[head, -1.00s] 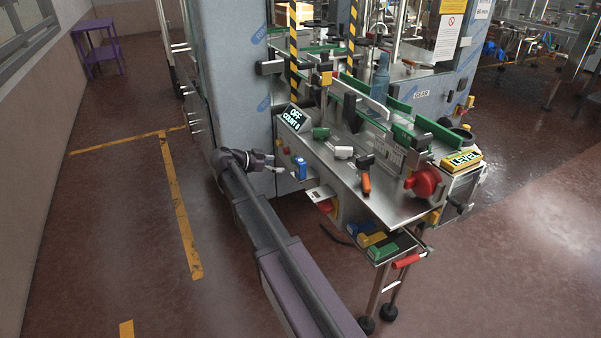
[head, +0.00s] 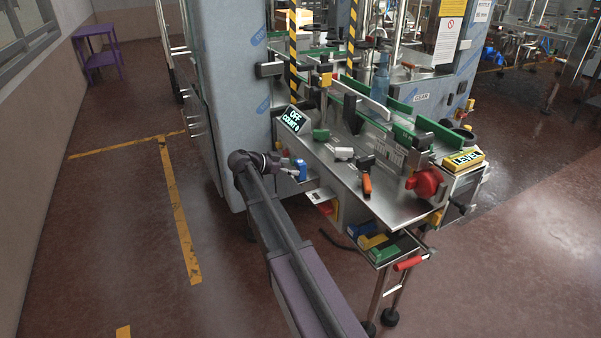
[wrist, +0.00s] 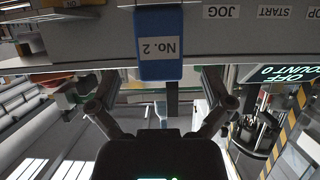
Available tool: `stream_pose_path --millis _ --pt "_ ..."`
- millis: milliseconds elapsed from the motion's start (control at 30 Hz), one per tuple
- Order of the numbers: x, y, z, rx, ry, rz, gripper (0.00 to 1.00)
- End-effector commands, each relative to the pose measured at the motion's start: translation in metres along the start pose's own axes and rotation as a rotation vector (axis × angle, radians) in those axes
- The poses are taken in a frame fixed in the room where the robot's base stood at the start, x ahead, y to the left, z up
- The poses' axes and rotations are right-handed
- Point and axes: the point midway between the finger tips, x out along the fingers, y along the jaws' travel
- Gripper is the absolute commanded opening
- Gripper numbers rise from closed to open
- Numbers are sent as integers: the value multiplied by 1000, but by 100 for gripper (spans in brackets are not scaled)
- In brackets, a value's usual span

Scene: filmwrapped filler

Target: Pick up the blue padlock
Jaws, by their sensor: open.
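The blue padlock (head: 301,170) hangs on the left front side of the machine, below its control panel. In the wrist view the blue padlock (wrist: 160,45) is upside down, with a white "No. 2" label, centred ahead of my gripper. My gripper (head: 288,171) is close beside it in the head view. In the wrist view my gripper (wrist: 158,82) is open, with one finger on each side of the padlock's line and nothing between them. I cannot tell whether the fingers touch the padlock.
The steel machine table (head: 385,203) is to the right of my gripper. A small tray with blue, yellow and green blocks (head: 396,248) sits below it. A display reading OFF (head: 294,118) stands above the padlock. The floor to the left (head: 110,220) is clear.

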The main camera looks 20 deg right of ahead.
Motion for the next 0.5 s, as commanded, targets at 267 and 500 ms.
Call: stream_pose_path --millis 267,500 --pt "33 0 2 0 0 2 100" --pt "38 0 1 -1 0 -1 100"
